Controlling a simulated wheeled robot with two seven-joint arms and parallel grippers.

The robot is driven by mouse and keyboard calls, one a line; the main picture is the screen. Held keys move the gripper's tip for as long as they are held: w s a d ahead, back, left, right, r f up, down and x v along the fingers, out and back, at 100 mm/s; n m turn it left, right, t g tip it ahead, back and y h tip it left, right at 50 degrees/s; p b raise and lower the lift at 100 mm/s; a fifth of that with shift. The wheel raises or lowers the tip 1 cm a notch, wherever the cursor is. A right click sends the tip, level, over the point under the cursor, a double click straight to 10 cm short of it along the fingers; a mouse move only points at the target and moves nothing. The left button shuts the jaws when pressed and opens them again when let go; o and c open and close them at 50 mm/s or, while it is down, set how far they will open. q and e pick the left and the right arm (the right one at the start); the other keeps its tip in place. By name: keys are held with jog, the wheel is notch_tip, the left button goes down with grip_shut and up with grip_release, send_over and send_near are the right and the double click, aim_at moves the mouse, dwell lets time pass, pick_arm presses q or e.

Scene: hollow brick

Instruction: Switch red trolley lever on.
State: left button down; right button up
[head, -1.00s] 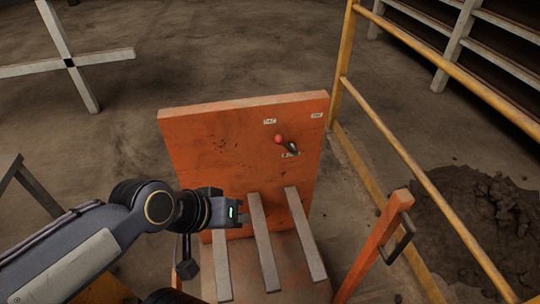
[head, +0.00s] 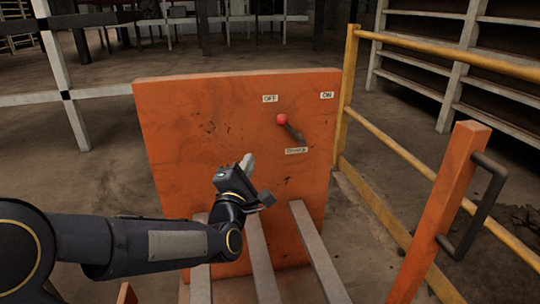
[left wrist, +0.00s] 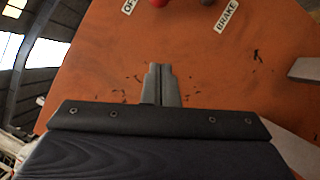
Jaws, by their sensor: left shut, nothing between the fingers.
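The orange trolley panel (head: 190,140) stands upright ahead of me. Its lever has a red knob (head: 282,119) on a dark arm (head: 295,134), tilted up and left, on the side of the OFF label (head: 270,98). The ON label (head: 327,95) is at upper right and the BRAKE label (head: 296,151) below. My left gripper (head: 247,162) is shut and empty, below and left of the knob, apart from it. In the left wrist view its closed fingers (left wrist: 160,85) point at the panel, and the red knob (left wrist: 159,3) is cut off by the top edge.
Pale slats (head: 259,255) lie on the trolley bed below the panel. An orange post (head: 440,210) with a dark handle (head: 478,207) rises at the right. A yellow railing (head: 400,170) runs along the right side. The space before the lever is clear.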

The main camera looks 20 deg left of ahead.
aim_at(289, 127)
pick_arm(q)
jog(key=shift+a, duration=0.1)
dwell(0.3)
jog(key=w+r, duration=0.1)
jog(key=w, duration=0.2)
jog(key=w+r, duration=0.1)
jog(key=w, duration=0.3)
jog(key=w+r, duration=0.1)
jog(key=w, duration=0.3)
jog(key=shift+d+r, duration=0.4)
jog(key=shift+w+d+r+p, duration=0.1)
jog(key=shift+r+p, duration=0.25)
